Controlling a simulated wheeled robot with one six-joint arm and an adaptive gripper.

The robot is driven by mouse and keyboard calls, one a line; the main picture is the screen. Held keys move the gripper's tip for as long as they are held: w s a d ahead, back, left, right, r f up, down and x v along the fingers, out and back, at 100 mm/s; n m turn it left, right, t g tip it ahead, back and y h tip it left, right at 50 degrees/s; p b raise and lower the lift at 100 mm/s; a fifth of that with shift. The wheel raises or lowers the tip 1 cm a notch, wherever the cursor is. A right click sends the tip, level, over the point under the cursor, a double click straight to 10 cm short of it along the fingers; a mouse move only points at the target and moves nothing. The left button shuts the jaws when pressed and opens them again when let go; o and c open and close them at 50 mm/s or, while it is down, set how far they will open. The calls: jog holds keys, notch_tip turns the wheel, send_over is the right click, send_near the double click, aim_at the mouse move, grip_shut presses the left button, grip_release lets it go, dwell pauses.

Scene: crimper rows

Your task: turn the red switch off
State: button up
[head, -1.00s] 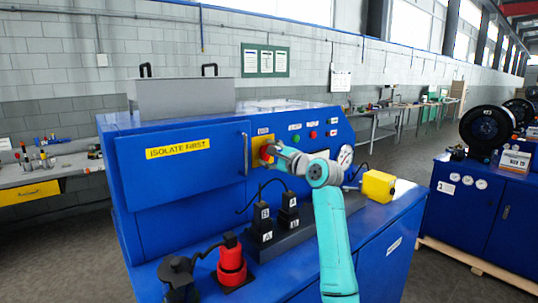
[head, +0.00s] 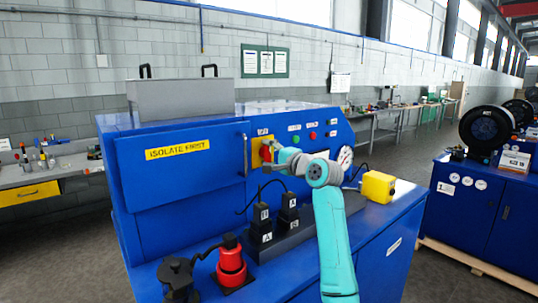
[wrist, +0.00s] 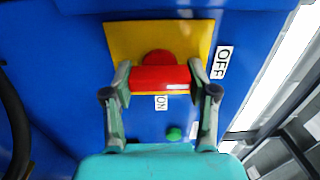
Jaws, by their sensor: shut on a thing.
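The red switch (wrist: 158,76) sits on a yellow plate (wrist: 118,38) on the blue cabinet's front panel. In the wrist view its red handle lies crosswise between my fingers, with a round red part behind it. A white ON label (wrist: 161,103) is just below the handle, and a white OFF label (wrist: 221,62) is right of the plate. My gripper (wrist: 160,74) is shut on the handle, one finger at each end. In the head view my gripper (head: 272,150) is at the yellow plate and partly hides the red switch (head: 266,152).
The blue cabinet (head: 180,200) has a door handle (head: 245,149) just left of the switch. Small buttons and a gauge (head: 345,156) are to the right. Black plugs (head: 261,222), a red connector (head: 231,262) and a yellow box (head: 378,187) stand on the ledge below.

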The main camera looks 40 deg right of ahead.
jog(key=shift+f, duration=0.1)
jog(key=o, duration=1.2)
jog(key=shift+c, duration=0.2)
jog(key=s, duration=1.2)
jog(key=shift+d, duration=0.15)
jog(key=shift+d, duration=0.15)
